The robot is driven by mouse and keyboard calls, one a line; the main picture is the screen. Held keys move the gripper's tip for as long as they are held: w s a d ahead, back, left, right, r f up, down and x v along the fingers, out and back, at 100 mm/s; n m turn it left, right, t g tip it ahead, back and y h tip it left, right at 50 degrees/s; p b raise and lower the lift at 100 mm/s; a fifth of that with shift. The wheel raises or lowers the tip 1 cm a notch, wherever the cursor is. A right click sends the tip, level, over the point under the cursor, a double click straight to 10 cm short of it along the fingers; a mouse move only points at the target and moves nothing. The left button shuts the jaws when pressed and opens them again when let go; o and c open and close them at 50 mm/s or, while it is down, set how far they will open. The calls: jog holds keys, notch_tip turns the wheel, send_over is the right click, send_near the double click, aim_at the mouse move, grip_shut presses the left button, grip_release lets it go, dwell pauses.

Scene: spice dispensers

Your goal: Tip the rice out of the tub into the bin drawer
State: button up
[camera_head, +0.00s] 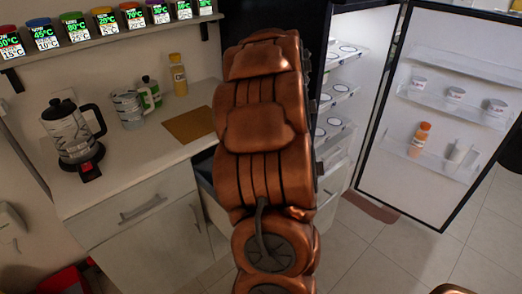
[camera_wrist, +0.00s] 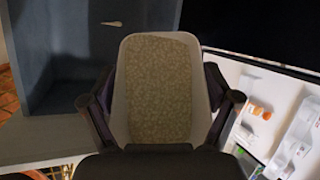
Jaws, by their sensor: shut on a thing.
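In the wrist view my gripper (camera_wrist: 160,100) is shut on the tub (camera_wrist: 122,95), one finger on each side. The tub is pale with rounded corners, and tan, grainy rice (camera_wrist: 160,85) fills its inside. An open drawer with a blue-grey inside (camera_wrist: 75,75), seemingly the bin drawer, lies at the upper left, beyond and beside the tub. A small pale item (camera_wrist: 112,23) shows in it. In the head view the drawer (camera_head: 214,208) is pulled out and mostly hidden behind my copper arm. The gripper and tub are hidden there.
The open fridge door (camera_head: 408,178) stands at the right, with an orange bottle (camera_head: 420,138) and cups on its shelves. The counter (camera_head: 140,155) at the left holds a kettle (camera_head: 75,130), a mug (camera_head: 129,108), bottles and a brown board (camera_head: 189,124). Spice dispensers (camera_head: 104,22) line the shelf above.

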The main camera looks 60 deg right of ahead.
jog(key=shift+w+a+r+n+g+h+p, duration=0.1)
jog(key=shift+w+r+n+g+h+p, duration=0.15)
jog(key=shift+w+g+p, duration=0.35)
jog(key=shift+w+a+r+n+g+h+p, duration=0.15)
jog(key=shift+w+r+g, duration=0.2)
jog(key=shift+g, duration=0.55)
dwell(1.2)
jog(key=shift+w+a+r+g+p, duration=0.1)
jog(key=shift+w+g+p, duration=0.25)
jog(key=shift+w, duration=0.2)
jog(key=shift+w+a+r+g+p, duration=0.1)
jog(key=shift+w+g+p, duration=0.15)
jog(key=shift+w+g, duration=0.25)
jog(key=shift+w+a+n+g+h, duration=0.1)
jog(key=shift+w+n+g+h, duration=0.15)
jog(key=shift+n+g+h, duration=0.1)
dwell(0.6)
jog(key=shift+w+a+f+n+g+h+b, duration=0.15)
jog(key=shift+w+n+g+h+b, duration=0.1)
jog(key=shift+w+g+b, duration=0.55)
dwell(0.8)
jog(key=shift+w+a+g+h+b, duration=0.15)
jog(key=shift+w+g+h+b, duration=0.25)
jog(key=shift+g+b, duration=1)
